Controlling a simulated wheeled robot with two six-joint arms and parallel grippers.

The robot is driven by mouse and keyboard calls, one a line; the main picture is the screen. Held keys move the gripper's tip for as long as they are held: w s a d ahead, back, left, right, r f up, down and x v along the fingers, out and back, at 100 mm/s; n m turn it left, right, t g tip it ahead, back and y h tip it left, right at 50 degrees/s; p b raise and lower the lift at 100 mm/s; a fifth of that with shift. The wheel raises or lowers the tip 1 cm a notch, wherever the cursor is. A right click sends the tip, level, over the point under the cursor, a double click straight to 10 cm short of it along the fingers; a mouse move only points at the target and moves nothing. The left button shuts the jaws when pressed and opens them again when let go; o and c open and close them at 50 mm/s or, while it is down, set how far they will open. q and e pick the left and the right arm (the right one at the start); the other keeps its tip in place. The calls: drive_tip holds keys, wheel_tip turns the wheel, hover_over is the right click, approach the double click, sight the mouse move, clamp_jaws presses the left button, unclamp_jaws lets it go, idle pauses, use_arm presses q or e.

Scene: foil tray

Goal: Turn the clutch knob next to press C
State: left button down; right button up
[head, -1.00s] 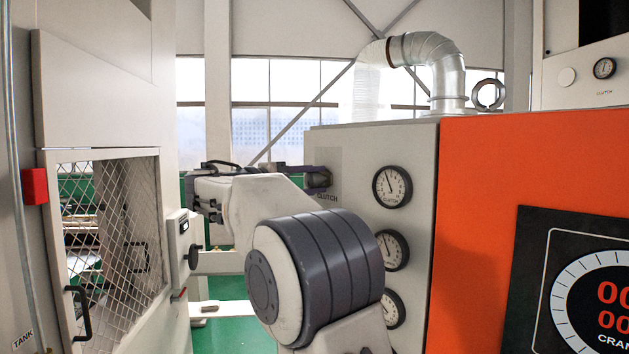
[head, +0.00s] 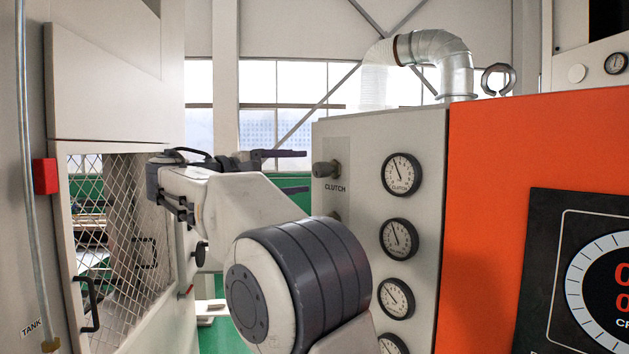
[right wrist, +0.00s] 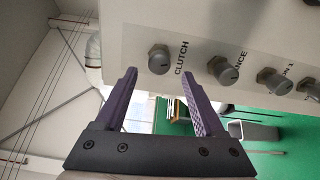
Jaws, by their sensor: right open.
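The clutch knob (head: 325,168) is a small grey round knob beside the word CLUTCH, at the upper left of the grey machine panel. It also shows in the right wrist view (right wrist: 159,59), just beyond my fingertips. My right gripper (head: 304,153) is open and empty, a little left of the knob and apart from it. In the right wrist view its two purple fingers (right wrist: 158,73) point at the panel, with the knob roughly between their lines. I see no press C label. My left gripper is not in view.
A row of similar knobs, one of them this one (right wrist: 223,70), continues along the panel. Several gauges (head: 401,175) sit right of the knobs. An orange panel (head: 540,150) stands further right. A mesh-door cabinet (head: 110,85) stands close on the left.

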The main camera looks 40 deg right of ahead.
drive_tip(key=shift+s+a+b, duration=0.1)
drive_tip(key=shift+a+b, duration=0.2)
drive_tip(key=shift+a, duration=1.55)
idle(1.1)
